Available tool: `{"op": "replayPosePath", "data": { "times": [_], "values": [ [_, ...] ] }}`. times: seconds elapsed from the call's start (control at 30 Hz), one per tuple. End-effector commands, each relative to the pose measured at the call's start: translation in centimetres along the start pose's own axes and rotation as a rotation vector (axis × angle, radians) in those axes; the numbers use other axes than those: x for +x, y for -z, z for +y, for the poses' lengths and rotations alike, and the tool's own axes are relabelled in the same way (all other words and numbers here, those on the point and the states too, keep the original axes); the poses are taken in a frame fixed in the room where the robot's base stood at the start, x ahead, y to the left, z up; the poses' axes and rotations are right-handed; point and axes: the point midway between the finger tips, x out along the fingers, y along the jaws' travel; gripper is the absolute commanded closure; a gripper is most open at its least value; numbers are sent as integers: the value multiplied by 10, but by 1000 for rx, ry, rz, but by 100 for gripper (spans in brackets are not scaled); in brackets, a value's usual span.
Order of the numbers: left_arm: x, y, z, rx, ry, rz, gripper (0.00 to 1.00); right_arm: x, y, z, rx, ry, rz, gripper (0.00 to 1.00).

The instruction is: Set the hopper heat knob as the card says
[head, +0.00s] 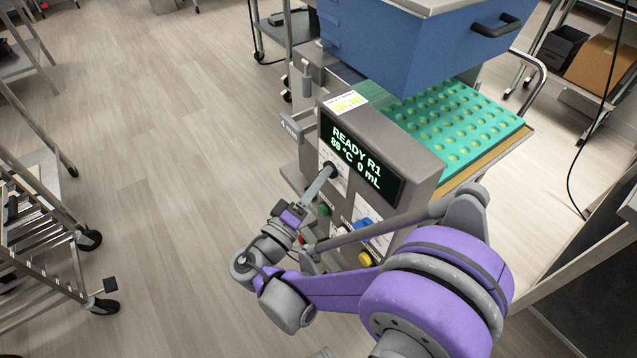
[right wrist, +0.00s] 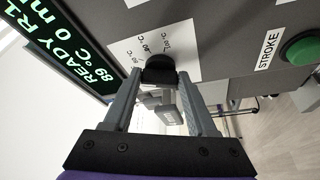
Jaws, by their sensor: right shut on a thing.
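The black hopper heat knob (right wrist: 159,70) sits on a white dial plate (right wrist: 182,42) with °C marks on the control panel. The marks are partly covered and too small to read surely. My right gripper (right wrist: 160,78) has its two fingers on either side of the knob, shut on it. In the head view the right gripper (head: 327,174) reaches the panel below the display (head: 361,158), which reads READY R1, 89 °C, 0 mL. A small white and yellow card (head: 345,102) lies on top of the panel housing; its text is unreadable. My left gripper is out of view.
A green button (right wrist: 300,50) marked STROKE is beside the dial. A blue knob (head: 366,222) and a yellow button (head: 365,258) are lower on the panel, near my right arm. The blue hopper (head: 400,45) stands above a teal mould tray (head: 455,125).

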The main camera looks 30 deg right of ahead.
Motion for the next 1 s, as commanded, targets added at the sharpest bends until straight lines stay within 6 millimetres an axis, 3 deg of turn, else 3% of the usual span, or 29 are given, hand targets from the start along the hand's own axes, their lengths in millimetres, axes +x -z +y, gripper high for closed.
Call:
{"op": "replayPosePath", "data": {
  "times": [0.4, 1.0],
  "values": [
    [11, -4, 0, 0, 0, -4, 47, 0, 0, -4, 210, -86, -2, 98],
    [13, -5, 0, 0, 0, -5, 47, 0, 0, -4, 253, -103, -3, 98]
  ]
}}
